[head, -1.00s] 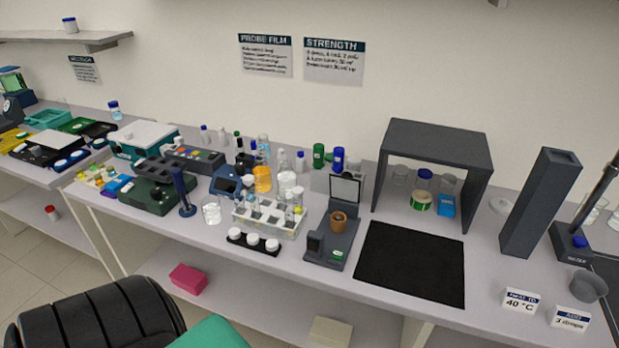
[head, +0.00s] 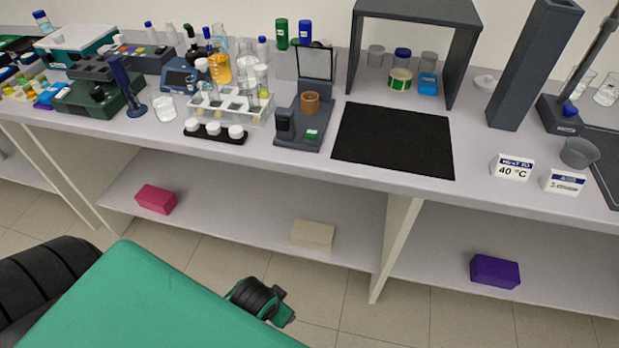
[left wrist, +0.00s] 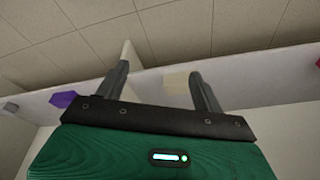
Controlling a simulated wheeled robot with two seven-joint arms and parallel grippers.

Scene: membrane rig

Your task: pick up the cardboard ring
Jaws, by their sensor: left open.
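A small brown ring-like piece (head: 310,102), which looks like the cardboard ring, sits on a dark instrument (head: 291,137) with an upright screen, at the middle of the bench. Its opening faces up. My left gripper (left wrist: 160,68) shows in the left wrist view with its two fingers apart and nothing between them. Beyond the fingers are the floor and the lower shelf; the ring is not in that view. In the head view my green left arm reaches in low at the front, well below the bench top; its fingers cannot be made out. My right gripper is not in view.
A black mat (head: 393,141) lies right of the instrument. A tube rack (head: 232,106) and white-capped jars (head: 215,133) stand left of it. A dark open-fronted frame (head: 417,12) shelters jars and a green-banded roll (head: 400,79). The lower shelf holds a cream box (head: 313,236).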

